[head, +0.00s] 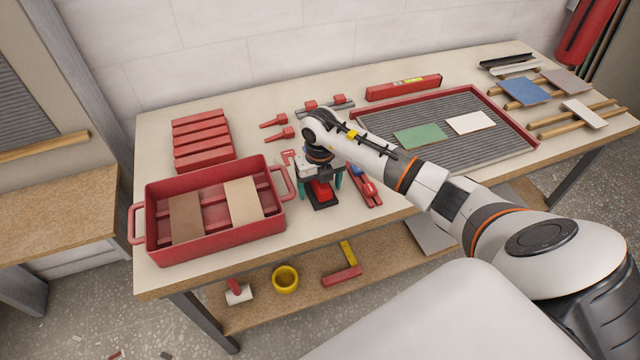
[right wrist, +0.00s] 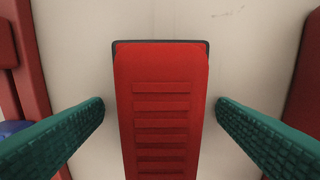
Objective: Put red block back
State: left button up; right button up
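The red block (right wrist: 162,110) lies on the table top (right wrist: 240,60) in the right wrist view. It has a row of grooves across its top and a dark edge at its far end. In the head view the red block (head: 321,191) shows under my right gripper (head: 319,185), with a dark part around it. My right gripper also shows in the right wrist view (right wrist: 160,115). Its teal fingers are open, one on each side of the block, with a gap on both sides. My left gripper is not in view.
A red tray (head: 215,245) holding tan and brown tiles stands left of the block. Stacked red pieces (head: 203,140) lie behind it. Red tools (head: 365,187) lie close on the right. A grooved tray (head: 385,124) with tiles is farther right.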

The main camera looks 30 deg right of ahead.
jog(key=shift+r, duration=0.15)
notch_tip(320, 180, up, 12)
jog(key=b, duration=0.2)
dwell(0.4)
dwell(0.3)
